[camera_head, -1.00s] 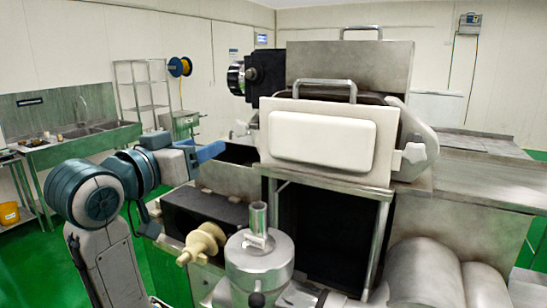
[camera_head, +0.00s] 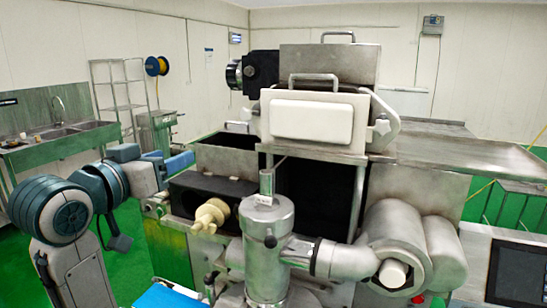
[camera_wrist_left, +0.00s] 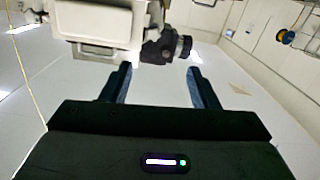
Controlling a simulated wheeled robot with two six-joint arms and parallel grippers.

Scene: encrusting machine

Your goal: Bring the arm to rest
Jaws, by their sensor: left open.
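My left arm comes in from the left in the head view. Its gripper (camera_head: 180,160) has blue fingers, points to the right and is held up beside the left end of the encrusting machine (camera_head: 315,118). In the picture the fingertips show just left of the machine's open dark hopper; whether they touch it cannot be told, but they look apart. In the left wrist view the gripper (camera_wrist_left: 160,78) has its two fingers wide apart with nothing between them. My right gripper is not in view.
A metal cylinder (camera_head: 268,245) and a large steel drum (camera_head: 395,245) stand at the machine's front. A cream knob (camera_head: 210,215) sticks out at its left. A steel side table (camera_head: 465,150) is at right. A sink bench (camera_head: 60,135) and wire rack (camera_head: 118,95) stand behind left.

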